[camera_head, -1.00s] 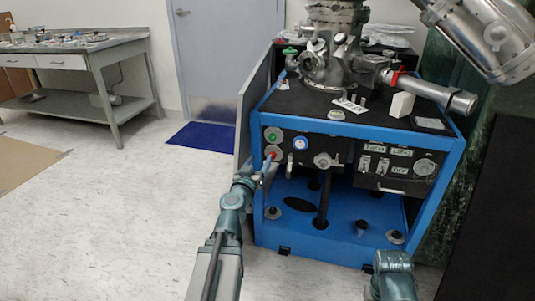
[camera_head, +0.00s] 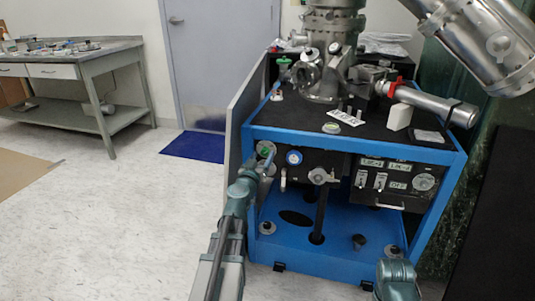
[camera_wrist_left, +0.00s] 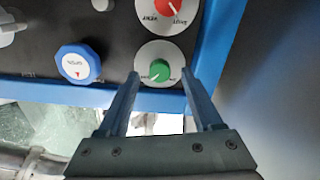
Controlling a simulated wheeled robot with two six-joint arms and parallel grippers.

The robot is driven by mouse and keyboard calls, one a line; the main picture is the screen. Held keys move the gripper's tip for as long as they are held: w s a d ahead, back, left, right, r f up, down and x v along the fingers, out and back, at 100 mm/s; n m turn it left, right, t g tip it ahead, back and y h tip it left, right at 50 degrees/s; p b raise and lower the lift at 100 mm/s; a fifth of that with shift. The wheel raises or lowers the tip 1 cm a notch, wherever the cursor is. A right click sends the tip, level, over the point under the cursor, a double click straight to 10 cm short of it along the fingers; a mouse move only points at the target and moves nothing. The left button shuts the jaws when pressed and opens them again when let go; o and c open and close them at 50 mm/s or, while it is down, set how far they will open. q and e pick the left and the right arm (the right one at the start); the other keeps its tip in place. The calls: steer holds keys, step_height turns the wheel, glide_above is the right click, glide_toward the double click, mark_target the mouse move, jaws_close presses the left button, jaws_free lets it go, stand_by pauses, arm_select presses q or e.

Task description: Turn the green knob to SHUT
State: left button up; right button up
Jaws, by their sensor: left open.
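The green knob (camera_wrist_left: 159,71) sits on a round white dial plate in the left wrist view. Its small pointer aims toward the lower left of that view; the lettering is too small to read surely. My left gripper (camera_wrist_left: 158,82) is open, with its fingers on either side of the knob's plate, and nothing is held. I cannot tell whether they touch the knob. In the head view the left gripper (camera_head: 266,155) is in front of the green knob (camera_head: 265,148), partly covering it.
A red knob (camera_wrist_left: 169,7) on a similar plate and a blue knob (camera_wrist_left: 77,65) are close to the green one. The blue-framed cart (camera_head: 350,131) carries metal vacuum hardware (camera_head: 335,60). A bench (camera_head: 75,55) stands at the left; the floor between is clear.

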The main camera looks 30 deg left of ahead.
arm_select(q)
steer(key=shift+x, duration=0.8)
steer(key=shift+c, duration=0.2)
jaws_close()
